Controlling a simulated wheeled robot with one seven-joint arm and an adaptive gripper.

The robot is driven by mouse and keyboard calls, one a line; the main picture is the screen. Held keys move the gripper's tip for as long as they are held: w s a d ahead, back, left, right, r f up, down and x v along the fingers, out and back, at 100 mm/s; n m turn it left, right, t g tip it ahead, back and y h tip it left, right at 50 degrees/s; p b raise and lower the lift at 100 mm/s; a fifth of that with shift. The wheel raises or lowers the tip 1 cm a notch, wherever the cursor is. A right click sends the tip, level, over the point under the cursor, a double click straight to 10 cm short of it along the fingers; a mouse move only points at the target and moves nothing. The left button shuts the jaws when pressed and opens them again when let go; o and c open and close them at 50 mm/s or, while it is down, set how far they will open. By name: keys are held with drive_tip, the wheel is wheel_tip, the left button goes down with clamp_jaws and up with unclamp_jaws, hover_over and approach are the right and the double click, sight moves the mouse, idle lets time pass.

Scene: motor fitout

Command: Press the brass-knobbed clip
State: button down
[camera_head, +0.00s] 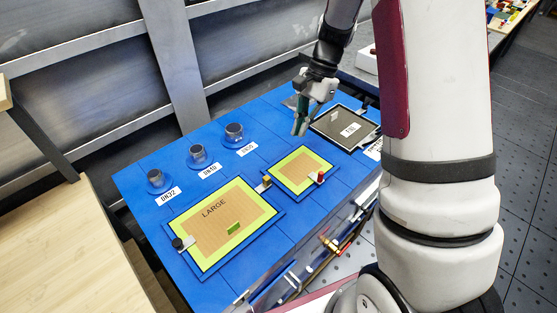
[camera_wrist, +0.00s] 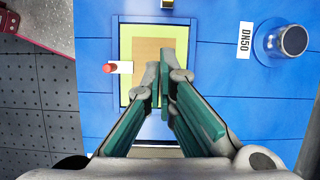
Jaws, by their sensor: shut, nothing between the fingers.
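The brass-knobbed clip (camera_head: 266,182) sits at the left edge of the small yellow-bordered frame (camera_head: 304,172), between it and the LARGE frame (camera_head: 218,226). In the wrist view a part of this clip (camera_wrist: 167,4) shows at the top edge, cut off by the picture. My gripper (camera_head: 299,130) is above the back edge of the small frame, to the right of and apart from the brass-knobbed clip. In the wrist view its green-padded fingers (camera_wrist: 164,80) are shut and empty over the small frame (camera_wrist: 125,45), hiding part of it.
A red-knobbed clip (camera_head: 320,177) is on the small frame's near right side. Three round cups, including one by the DN50 label (camera_head: 234,133), stand along the back. A grey panel (camera_head: 345,128) lies at right.

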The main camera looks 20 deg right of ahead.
sight(263, 184)
drive_tip(key=shift+w+d+f, duration=0.3)
drive_tip(key=shift+w+f, duration=0.05)
drive_tip(key=shift+f, duration=0.3)
drive_tip(key=x, duration=1)
drive_tip(key=shift+a, duration=0.15)
drive_tip(key=shift+s+a+r+p, duration=0.1)
drive_tip(key=shift+s+a+p, duration=0.15)
drive_tip(key=shift+a, duration=0.35)
drive_tip(key=shift+s+a+r+p, duration=0.15)
drive_tip(key=shift+s+a, duration=0.1)
drive_tip(key=shift+a, duration=0.35)
drive_tip(key=shift+s+a+f, duration=0.15)
drive_tip(key=shift+s+a, duration=0.1)
drive_tip(key=shift+a, duration=0.4)
